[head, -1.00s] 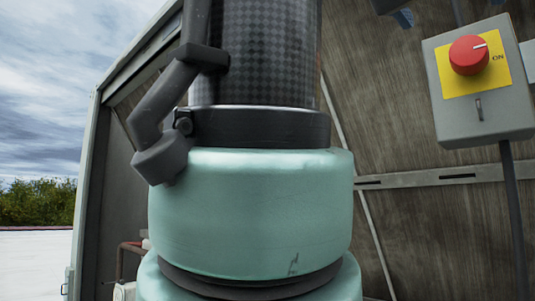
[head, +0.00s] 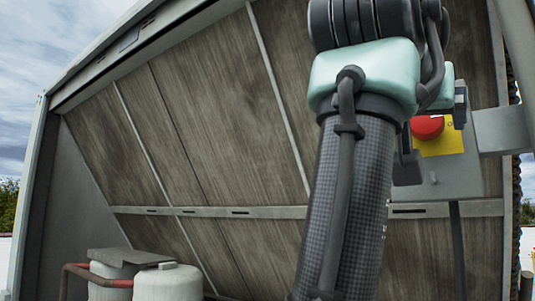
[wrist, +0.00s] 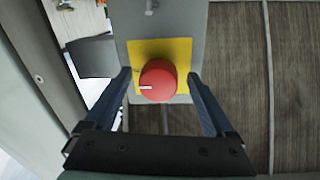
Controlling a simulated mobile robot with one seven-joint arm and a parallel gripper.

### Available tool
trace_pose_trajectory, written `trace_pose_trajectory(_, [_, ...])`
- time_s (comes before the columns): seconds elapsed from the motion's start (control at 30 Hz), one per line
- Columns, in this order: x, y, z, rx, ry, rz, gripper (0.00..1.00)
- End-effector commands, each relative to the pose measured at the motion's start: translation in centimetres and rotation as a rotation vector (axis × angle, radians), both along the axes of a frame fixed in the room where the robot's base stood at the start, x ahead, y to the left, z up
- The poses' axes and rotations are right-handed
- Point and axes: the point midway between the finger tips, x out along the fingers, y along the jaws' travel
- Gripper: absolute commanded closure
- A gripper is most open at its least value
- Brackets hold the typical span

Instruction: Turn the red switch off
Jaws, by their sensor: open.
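The red switch (wrist: 158,80) is a round knob on a yellow plate (wrist: 178,48) on a grey box (wrist: 189,22). Its white mark points left in the wrist view, where the picture looks turned over relative to the head view. In the head view the red switch (head: 427,127) is partly hidden by my arm, and its mark cannot be seen. My gripper (wrist: 159,74) is open, with one finger on each side of the knob. Gaps show beside it, so I see no clear contact. In the head view my fingers are mostly hidden behind my wrist.
The grey box (head: 462,178) is mounted on a brown slatted panel (head: 235,110) with a metal rail. A grey bracket (head: 502,130) sits right of the box, and a dark cable (head: 458,245) runs down from it. White tanks (head: 170,284) stand at lower left.

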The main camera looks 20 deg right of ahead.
Motion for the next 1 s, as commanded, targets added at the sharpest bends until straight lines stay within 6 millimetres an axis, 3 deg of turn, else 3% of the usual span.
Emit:
trace_pose_trajectory(0.17, [0.00, -0.02, -0.04, 0.000, 0.000, 0.000, 0.11])
trace_pose_trajectory(0.63, [-0.03, 0.01, 0.00, 0.000, 0.000, 0.000, 0.94])
trace_pose_trajectory(1.0, [-0.09, -0.05, -0.06, -0.039, 0.045, -0.002, 0.97])
